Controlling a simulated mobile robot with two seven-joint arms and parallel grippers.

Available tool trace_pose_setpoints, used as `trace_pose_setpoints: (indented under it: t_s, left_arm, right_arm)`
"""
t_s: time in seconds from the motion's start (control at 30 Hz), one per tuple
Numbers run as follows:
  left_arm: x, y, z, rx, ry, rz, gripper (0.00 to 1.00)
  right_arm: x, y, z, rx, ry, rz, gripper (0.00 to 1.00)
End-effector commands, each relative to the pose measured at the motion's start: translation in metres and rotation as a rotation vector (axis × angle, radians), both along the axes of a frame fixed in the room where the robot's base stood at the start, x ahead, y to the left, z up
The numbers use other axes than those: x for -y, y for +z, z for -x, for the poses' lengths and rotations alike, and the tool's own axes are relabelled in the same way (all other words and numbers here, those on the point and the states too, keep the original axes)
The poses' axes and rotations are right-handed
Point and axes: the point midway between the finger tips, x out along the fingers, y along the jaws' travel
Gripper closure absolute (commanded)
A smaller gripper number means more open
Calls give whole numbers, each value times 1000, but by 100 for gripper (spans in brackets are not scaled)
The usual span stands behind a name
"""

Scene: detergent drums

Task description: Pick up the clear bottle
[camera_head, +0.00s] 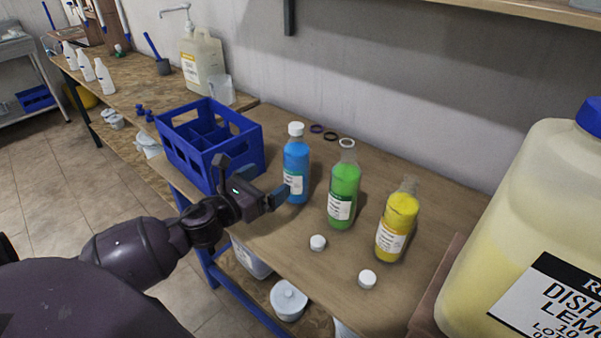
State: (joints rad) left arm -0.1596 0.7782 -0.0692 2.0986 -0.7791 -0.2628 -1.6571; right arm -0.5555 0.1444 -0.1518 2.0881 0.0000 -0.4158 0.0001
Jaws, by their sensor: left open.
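Three see-through bottles stand upright on the wooden bench: one with blue liquid and a white cap (296,165), one with green liquid and no cap (343,188), and one with yellow liquid and no cap (397,225). No empty, colourless bottle stands among them, so I cannot tell which is the clear one. My left gripper (252,180) is open and empty, in front of the blue crate and left of the blue bottle. One finger overlaps the blue bottle's lower left edge in the picture; I cannot tell whether they touch. My right gripper is out of view.
A blue divided crate (214,130) stands behind my left gripper. Two white caps (318,242) lie near the bench's front edge, and dark rings (331,136) lie behind the bottles. A large yellow detergent drum (530,215) fills the right side. A pump jug (203,65) stands farther back.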

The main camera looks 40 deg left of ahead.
Motion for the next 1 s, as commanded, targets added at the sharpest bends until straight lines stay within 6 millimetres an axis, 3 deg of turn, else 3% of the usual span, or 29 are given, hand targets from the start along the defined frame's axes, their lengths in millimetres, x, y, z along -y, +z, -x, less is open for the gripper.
trace_pose_setpoints:
  t_s: [0.3, 0.67, 1.0]
  left_arm:
    - [4, 0, -37, 1, -1, -2, 1]
    - [5, 2, -59, 0, 0, -2, 1]
    - [6, 7, -97, -2, 0, 1, 1]
  right_arm:
    - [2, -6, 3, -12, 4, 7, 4]
    - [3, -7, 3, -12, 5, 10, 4]
    - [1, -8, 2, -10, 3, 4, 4]
